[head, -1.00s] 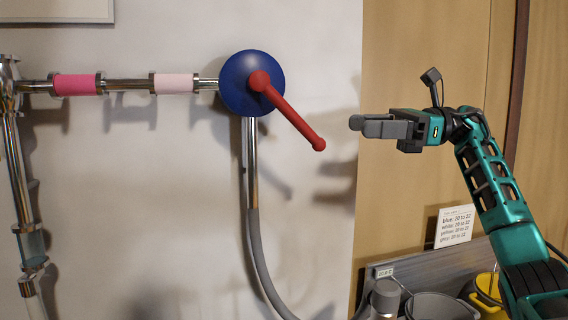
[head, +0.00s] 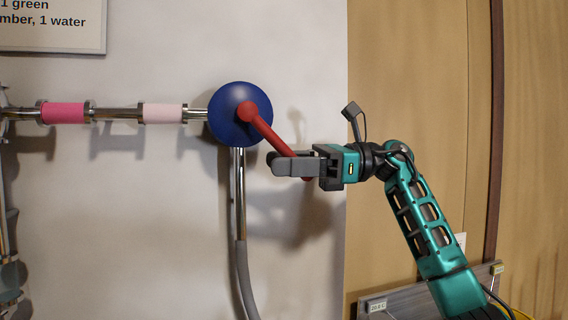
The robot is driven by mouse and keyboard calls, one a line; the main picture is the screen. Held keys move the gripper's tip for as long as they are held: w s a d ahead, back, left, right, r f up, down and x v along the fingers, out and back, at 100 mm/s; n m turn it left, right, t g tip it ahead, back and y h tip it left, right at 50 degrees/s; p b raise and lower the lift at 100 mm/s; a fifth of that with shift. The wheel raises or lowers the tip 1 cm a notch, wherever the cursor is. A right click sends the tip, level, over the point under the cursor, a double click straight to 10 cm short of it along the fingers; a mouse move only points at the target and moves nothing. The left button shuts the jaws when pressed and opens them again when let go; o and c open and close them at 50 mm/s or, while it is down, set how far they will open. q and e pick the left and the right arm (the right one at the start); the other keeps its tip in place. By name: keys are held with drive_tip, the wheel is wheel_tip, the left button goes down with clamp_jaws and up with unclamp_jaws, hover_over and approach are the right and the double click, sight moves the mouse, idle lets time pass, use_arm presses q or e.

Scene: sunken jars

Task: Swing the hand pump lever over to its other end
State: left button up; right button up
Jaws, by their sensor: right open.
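The hand pump is a round blue body (head: 226,122) on the wall. Its red lever (head: 268,130) runs from the pump's hub down to the right. My right gripper (head: 277,164) is open and lies across the lower end of the lever. Its fingers hide part of that end, and a bit of red shows just below them. I cannot tell whether the fingers touch the lever. My left gripper is not in view.
A metal pipe with a bright pink band (head: 64,113) and a pale pink band (head: 163,113) joins the pump from the left. A grey hose (head: 243,278) hangs below the pump. A sign (head: 50,25) is at the upper left. A grey shelf (head: 400,303) stands at the lower right.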

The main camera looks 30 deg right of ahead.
drive_tip(key=shift+w+a, duration=0.1)
drive_tip(key=shift+a, duration=0.1)
clamp_jaws()
idle(0.4)
